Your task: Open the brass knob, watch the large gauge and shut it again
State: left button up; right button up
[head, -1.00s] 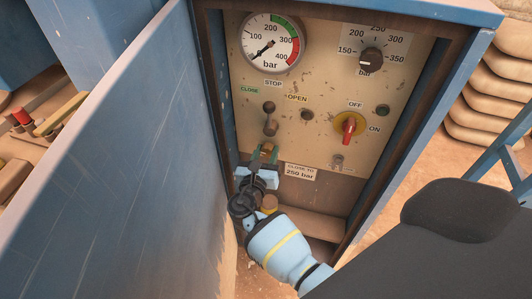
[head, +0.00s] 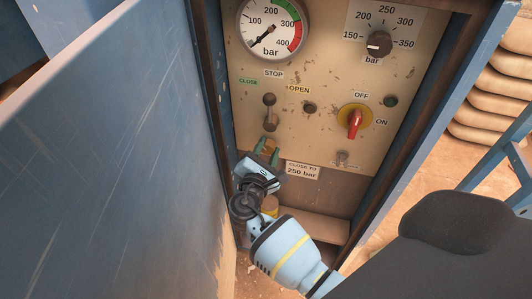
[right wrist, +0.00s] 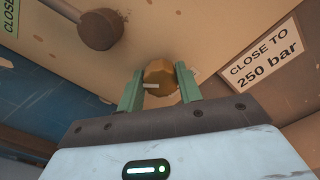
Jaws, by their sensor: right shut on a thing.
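The brass knob (head: 269,145) sits low on the panel, below the black-knobbed lever. My right gripper (head: 267,152) is shut on it, one green finger on each side. In the right wrist view the knob (right wrist: 159,77) shows between the fingertips, with a pale mark across its face. The large gauge (head: 285,32) is at the upper left of the panel; its needle points down-left, near the bottom of the scale, below 100 bar. My left gripper is not in view.
The lever (head: 269,112) stands just above the knob, between CLOSE and OPEN labels. A red switch (head: 355,123) and a black dial (head: 379,44) are to the right. A "CLOSE TO 250 bar" label (head: 302,170) is beside the knob. The blue door (head: 120,150) stands close on the left.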

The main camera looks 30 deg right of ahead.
jog(key=m, duration=0.1)
jog(key=m+b, duration=0.1)
jog(key=shift+f+m+b, duration=0.25)
jog(key=shift+m+b, duration=0.05)
jog(key=shift+m, duration=0.1)
jog(key=shift+m+b, duration=0.7)
jog(key=shift+m, duration=0.5)
jog(key=shift+m+b, duration=0.35)
jog(key=shift+m, duration=0.15)
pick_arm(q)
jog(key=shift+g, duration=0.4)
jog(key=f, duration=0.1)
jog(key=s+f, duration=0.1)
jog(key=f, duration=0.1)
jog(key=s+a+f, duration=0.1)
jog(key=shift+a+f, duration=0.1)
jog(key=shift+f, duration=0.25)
pick_arm(e)
jog(key=shift+m, duration=0.6)
pick_arm(q)
jog(key=shift+b, duration=0.3)
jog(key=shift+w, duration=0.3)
pick_arm(e)
jog(key=shift+r, duration=0.1)
jog(key=o, duration=1)
